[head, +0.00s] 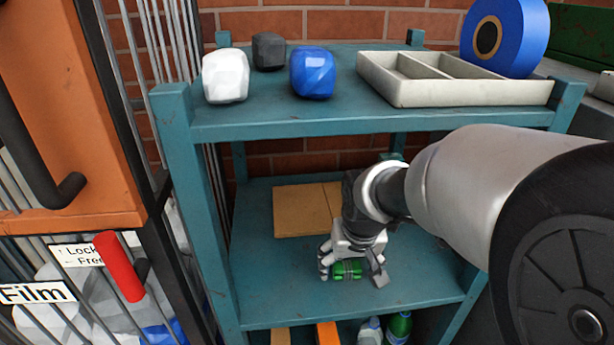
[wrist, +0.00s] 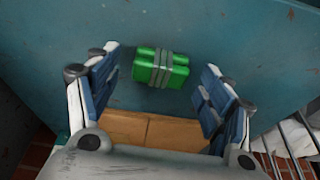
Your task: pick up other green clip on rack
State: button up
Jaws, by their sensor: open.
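The green clip (head: 347,269) lies on the middle shelf of the teal rack (head: 255,290). It looks like two green rounded bars bound by a grey band in the wrist view (wrist: 161,68). My gripper (head: 352,276) is over the middle shelf, right at the clip in the head view. In the wrist view my gripper (wrist: 163,84) is open, with one blue-padded finger on each side of the clip. Neither finger appears to touch it. The clip sits between the fingers, slightly beyond their tips toward the top of the picture. Only one green clip is clearly seen.
A flat cardboard piece (head: 300,212) lies behind my gripper on the same shelf. The top shelf holds a white lump (head: 226,76), a dark lump (head: 269,51), a blue lump (head: 312,72), a divided tray (head: 470,94) and a blue roll (head: 525,35). Rack posts flank the opening.

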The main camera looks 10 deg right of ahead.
jog(key=shift+w+f, duration=0.1)
jog(key=shift+f, duration=0.3)
jog(key=shift+c, duration=0.2)
jog(key=c, duration=1)
jog(key=shift+r, duration=0.15)
